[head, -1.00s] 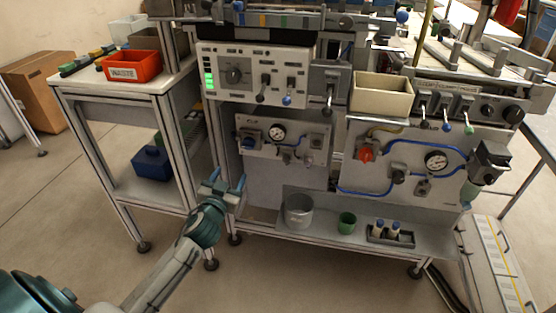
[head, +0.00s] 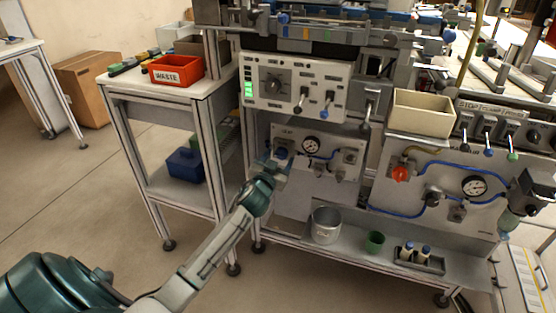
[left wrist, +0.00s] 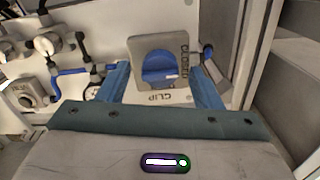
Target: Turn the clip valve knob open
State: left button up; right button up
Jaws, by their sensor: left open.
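The clip valve knob is a blue round knob (left wrist: 157,68) with a raised bar, on a grey square plate (left wrist: 140,46) lettered CLIP and CLOSED, in the left wrist view. In the head view the blue knob (head: 281,153) is at the left end of the white left-hand panel. My left gripper (left wrist: 160,82) is open, with its blue fingers on either side of the knob. I cannot tell whether they touch it. In the head view my left gripper (head: 276,163) is in front of the panel and partly covers the knob's surroundings. My right gripper is not in view.
A gauge (head: 311,144) and blue hose sit right of the knob on the same panel. A metal frame post (left wrist: 253,55) stands close beside it. Below are a metal pot (head: 326,226) and a green cup (head: 375,242). A red valve (head: 400,174) is on the right panel.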

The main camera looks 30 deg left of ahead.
pick_arm(q)
jog(key=c, duration=1)
